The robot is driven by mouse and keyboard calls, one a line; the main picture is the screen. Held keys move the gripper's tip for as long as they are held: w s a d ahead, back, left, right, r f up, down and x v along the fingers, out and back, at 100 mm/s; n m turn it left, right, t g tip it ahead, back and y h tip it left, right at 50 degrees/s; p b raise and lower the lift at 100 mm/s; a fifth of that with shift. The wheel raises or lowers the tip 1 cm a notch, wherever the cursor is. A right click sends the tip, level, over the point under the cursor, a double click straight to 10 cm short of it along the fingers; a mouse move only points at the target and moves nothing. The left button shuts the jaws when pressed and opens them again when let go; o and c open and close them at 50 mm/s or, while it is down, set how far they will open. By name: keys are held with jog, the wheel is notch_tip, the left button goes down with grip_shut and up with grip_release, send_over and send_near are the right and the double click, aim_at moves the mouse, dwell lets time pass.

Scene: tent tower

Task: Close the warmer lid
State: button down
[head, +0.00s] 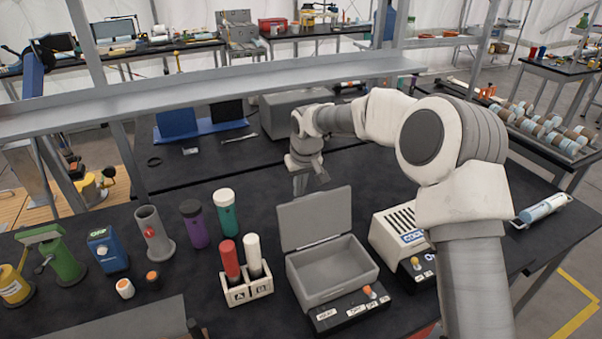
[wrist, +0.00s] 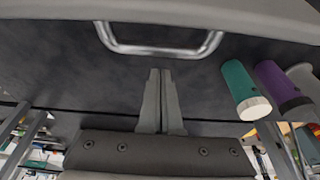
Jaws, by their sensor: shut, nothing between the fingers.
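The warmer is a grey box (head: 335,278) with a control panel at its front, standing on the dark bench. Its lid (head: 316,218) is raised, roughly upright at the back, so the box interior shows. My gripper (head: 300,184) is behind the raised lid, near its top edge in the head view. In the wrist view, my gripper's fingers (wrist: 161,100) are together and empty. They point toward a metal handle (wrist: 160,48) on a grey surface (wrist: 240,12), which looks like the lid, with a visible gap between.
A red and a white bottle stand in a rack (head: 247,288) left of the warmer. Teal (head: 226,214) and purple (head: 194,224) bottles stand farther back. A white device (head: 399,235) is close on the right. A shelf beam (head: 200,92) crosses behind.

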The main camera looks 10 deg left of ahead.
aim_at(313, 214)
jog(key=s+d+r, duration=0.2)
jog(key=shift+s, duration=0.4)
jog(key=shift+s, duration=0.1)
